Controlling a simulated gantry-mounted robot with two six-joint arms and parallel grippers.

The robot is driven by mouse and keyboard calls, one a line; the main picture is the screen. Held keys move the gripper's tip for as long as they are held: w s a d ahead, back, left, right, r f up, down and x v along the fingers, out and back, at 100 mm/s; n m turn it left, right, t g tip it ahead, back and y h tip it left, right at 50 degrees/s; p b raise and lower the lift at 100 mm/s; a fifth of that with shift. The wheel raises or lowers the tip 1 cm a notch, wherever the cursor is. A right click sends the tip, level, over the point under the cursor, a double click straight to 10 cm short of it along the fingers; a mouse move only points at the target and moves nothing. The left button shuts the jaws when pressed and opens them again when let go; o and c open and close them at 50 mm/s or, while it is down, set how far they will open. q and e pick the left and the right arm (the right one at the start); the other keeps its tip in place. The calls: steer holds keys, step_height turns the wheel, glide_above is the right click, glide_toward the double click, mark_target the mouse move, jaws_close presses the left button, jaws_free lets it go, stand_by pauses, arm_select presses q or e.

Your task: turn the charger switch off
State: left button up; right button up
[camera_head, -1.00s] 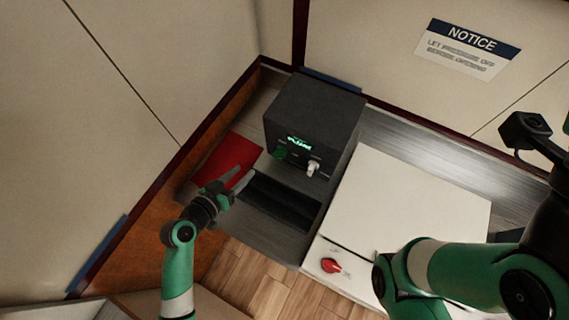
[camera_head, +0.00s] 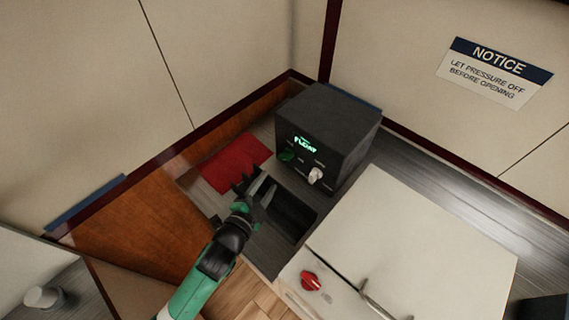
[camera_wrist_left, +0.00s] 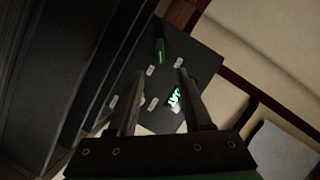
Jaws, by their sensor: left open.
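The charger looks to be the dark box (camera_head: 330,128) in the corner, with a lit green display (camera_head: 305,144) on its front. Below the display are a green knob (camera_head: 287,156) at the left and a white knob (camera_head: 315,175) at the right. My left gripper (camera_head: 259,184) is open and empty, in front of the box and apart from it. In the left wrist view the green knob (camera_wrist_left: 160,50) shows beyond the open fingers, with the display (camera_wrist_left: 175,97) near the right finger. I cannot clearly make out the white knob there. My right gripper is out of view.
A red mat (camera_head: 233,160) lies left of the box. A dark recessed tray (camera_head: 290,214) lies in front of it. A white cabinet (camera_head: 420,235) with a red knob (camera_head: 310,281) and a metal handle stands at the right. A notice (camera_head: 496,72) hangs on the wall.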

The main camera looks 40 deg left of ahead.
mark_target(283, 159)
arm_select(q)
steer(key=x, duration=1)
steer(key=shift+w+a+b, duration=0.1)
steer(key=shift+w+b, duration=0.2)
steer(key=shift+b, duration=0.05)
jaws_close()
